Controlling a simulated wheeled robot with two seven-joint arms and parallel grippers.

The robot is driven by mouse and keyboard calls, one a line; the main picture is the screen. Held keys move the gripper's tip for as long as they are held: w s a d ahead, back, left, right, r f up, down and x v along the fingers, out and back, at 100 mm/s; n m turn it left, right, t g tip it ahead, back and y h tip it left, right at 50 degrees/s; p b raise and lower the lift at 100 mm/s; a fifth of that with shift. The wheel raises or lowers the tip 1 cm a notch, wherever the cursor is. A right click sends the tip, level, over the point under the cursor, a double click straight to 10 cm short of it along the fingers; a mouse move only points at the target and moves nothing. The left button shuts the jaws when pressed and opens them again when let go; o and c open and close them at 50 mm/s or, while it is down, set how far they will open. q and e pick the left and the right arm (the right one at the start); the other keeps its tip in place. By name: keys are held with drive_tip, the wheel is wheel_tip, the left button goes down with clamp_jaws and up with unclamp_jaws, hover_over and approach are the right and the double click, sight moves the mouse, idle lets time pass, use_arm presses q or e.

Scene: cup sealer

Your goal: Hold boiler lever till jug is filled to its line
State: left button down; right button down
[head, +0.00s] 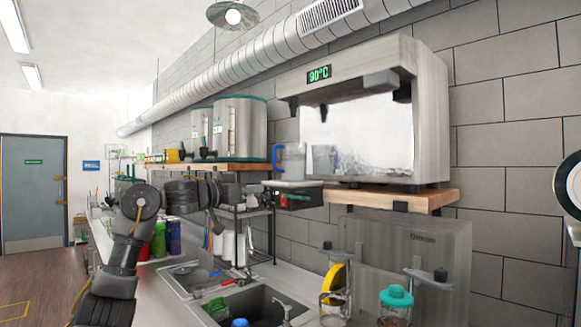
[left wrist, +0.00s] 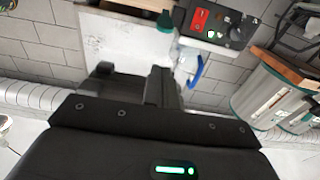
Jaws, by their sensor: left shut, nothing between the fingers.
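The boiler (head: 432,115) is a pale metal machine with a green 90°C display and a shiny front, on a wooden shelf. A dark lever-like part (head: 293,103) hangs at its left front edge. A clear jug (head: 291,162) with a blue handle stands on a small platform at the boiler's left; its line and water level are too small to tell. The jug's blue handle (left wrist: 196,72) also shows in the left wrist view. My left gripper (head: 232,190) is shut and empty, left of and below the jug, apart from it. Its fingers show in the left wrist view (left wrist: 132,85). My right gripper is out of view.
Metal urns (head: 240,125) stand on a wooden shelf left of the jug. A control box (head: 295,198) with a red part sits under the platform. Below are a sink (head: 260,303), a wire rack and bottles. A blue-handled shape in the boiler's front looks like a reflection.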

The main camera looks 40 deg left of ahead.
use_arm(q)
wheel_tip(320, 180, up, 15)
drive_tip(key=d+p, duration=0.2)
drive_tip(key=p, duration=0.8)
drive_tip(key=w+a+f+g+p, duration=0.1)
drive_tip(key=w+f+g+p, duration=0.1)
drive_tip(key=f+g, duration=0.3)
wheel_tip(320, 180, down, 2)
drive_tip(key=shift+w+a+f+y+p, duration=0.1)
drive_tip(key=shift+w+a+y+p, duration=0.25)
drive_tip(key=shift+w, duration=0.5)
